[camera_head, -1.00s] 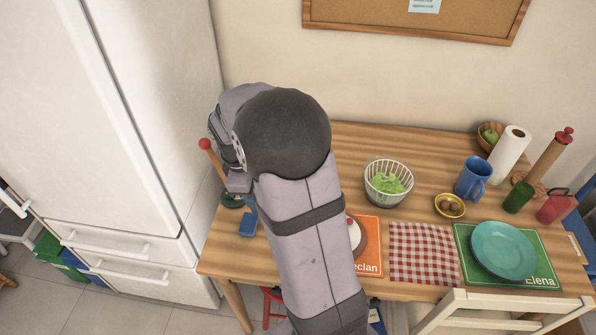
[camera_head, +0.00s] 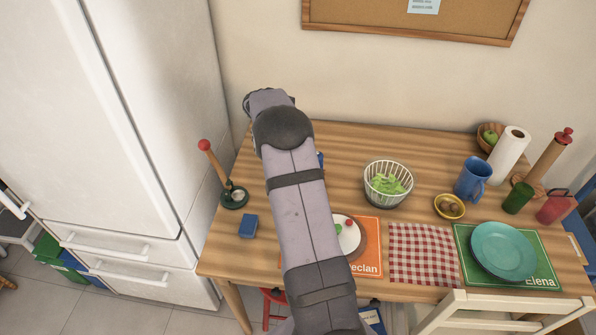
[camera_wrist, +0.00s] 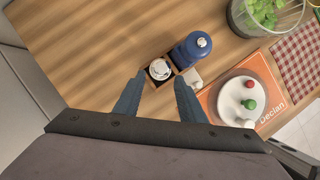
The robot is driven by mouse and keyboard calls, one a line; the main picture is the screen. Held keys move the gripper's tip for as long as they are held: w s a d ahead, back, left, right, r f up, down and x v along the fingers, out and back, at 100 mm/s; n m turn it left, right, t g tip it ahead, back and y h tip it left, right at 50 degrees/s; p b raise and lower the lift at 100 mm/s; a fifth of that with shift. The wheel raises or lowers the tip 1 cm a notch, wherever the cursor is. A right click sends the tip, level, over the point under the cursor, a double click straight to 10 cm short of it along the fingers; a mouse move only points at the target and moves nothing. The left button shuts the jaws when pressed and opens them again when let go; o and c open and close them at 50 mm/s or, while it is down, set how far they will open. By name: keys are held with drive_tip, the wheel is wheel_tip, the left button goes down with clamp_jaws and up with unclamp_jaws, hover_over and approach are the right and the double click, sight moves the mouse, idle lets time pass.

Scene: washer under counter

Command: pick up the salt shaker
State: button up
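In the wrist view, a small round shaker with a silver top (camera_wrist: 159,69) stands in a wooden holder; it looks like the salt shaker, though no label is readable. A blue mill (camera_wrist: 193,48) with a silver knob is beside it to the right. A small white item (camera_wrist: 194,77) sits just below the mill; I cannot tell what it is. My gripper (camera_wrist: 159,82) is open, its blue-grey fingers apart, with the shaker showing in the gap just past the fingertips. Nothing is between the fingers. In the head view my arm hides the shaker and gripper.
A glass bowl of greens (camera_head: 388,182) stands to the right. A plate (camera_head: 350,243) with small red and green items lies on an orange placemat (camera_head: 370,258). A blue block (camera_head: 248,226) and a green-based stand (camera_head: 235,198) are at left. A fridge (camera_head: 120,130) borders the left.

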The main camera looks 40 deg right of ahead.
drive_tip(key=shift+p+x, duration=1)
drive_tip(key=shift+x, duration=1.85)
drive_tip(key=shift+c, duration=0.3)
drive_tip(key=c, duration=0.8)
